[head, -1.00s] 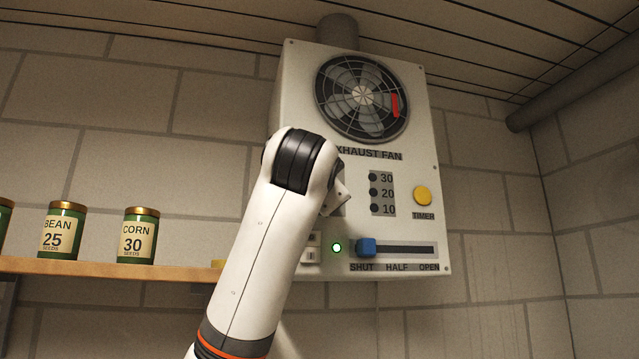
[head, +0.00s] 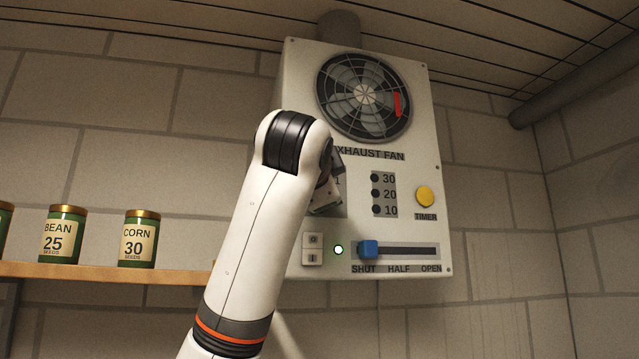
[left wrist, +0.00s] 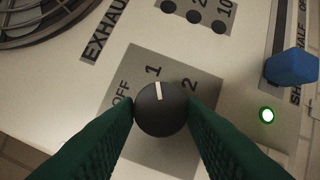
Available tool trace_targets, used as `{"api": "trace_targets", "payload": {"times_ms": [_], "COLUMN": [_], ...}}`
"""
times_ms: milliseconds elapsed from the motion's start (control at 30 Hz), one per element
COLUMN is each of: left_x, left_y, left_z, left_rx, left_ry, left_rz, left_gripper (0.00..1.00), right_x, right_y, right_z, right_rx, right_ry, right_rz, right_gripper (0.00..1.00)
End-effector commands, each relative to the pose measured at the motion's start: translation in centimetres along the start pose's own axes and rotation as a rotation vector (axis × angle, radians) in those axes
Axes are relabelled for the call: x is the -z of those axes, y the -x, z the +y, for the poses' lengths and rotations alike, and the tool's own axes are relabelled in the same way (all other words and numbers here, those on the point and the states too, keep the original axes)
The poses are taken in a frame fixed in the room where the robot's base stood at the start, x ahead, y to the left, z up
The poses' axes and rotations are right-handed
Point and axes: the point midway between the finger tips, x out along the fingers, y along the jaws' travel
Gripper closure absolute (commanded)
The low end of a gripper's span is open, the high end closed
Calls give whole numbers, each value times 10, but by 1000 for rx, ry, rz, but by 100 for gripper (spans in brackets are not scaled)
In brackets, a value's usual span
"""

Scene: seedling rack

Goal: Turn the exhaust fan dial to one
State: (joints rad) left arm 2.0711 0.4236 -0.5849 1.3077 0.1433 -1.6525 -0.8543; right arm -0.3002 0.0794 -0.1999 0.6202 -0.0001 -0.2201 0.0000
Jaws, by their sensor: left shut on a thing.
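The exhaust fan dial (left wrist: 161,112) is a round black knob with a white pointer line, on a grey plate marked OFF, 1 and 2. Its pointer is at the 1 mark, in line with it or very nearly so. My left gripper (left wrist: 160,106) is shut on the dial, with one green finger on each side of the knob. In the head view my left gripper (head: 327,188) shows only in part at the panel, and my arm hides the dial. My right gripper is in neither view.
The white panel (head: 429,120) also carries a fan grille (head: 363,95), a yellow timer button (head: 425,196), a blue slider (head: 368,249) at SHUT, a lit green lamp (head: 338,249) and a rocker switch (head: 312,249). Seed tins stand on a shelf (head: 110,271) at left.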

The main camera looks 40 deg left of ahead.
Motion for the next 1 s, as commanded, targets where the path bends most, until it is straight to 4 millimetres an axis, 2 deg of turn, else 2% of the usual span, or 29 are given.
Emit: {"api": "trace_targets", "payload": {"times_ms": [100, 133, 233, 267, 533, 667, 1000], "left_x": [0, 0, 0, 0, 0, 0, 0], "left_y": [0, 0, 0, 0, 1, 11, 81], "left_z": [-2, -2, -1, -1, -1, -2, -4], "left_rx": [4, 4, 3, 3, 1, -1, -2], "left_ry": [0, 0, 0, 0, 1, 2, 1], "left_rz": [1, 1, 1, 1, 1, -1, -2], "left_gripper": [86, 60, 44, 42, 42, 42, 42], "right_x": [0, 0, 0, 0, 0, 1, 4], "right_y": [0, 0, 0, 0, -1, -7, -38], "right_z": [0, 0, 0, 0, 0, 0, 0], "right_rx": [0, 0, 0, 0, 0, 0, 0], "right_ry": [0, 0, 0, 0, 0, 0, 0], "right_rz": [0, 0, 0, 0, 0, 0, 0], "right_gripper": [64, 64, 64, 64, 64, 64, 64]}}
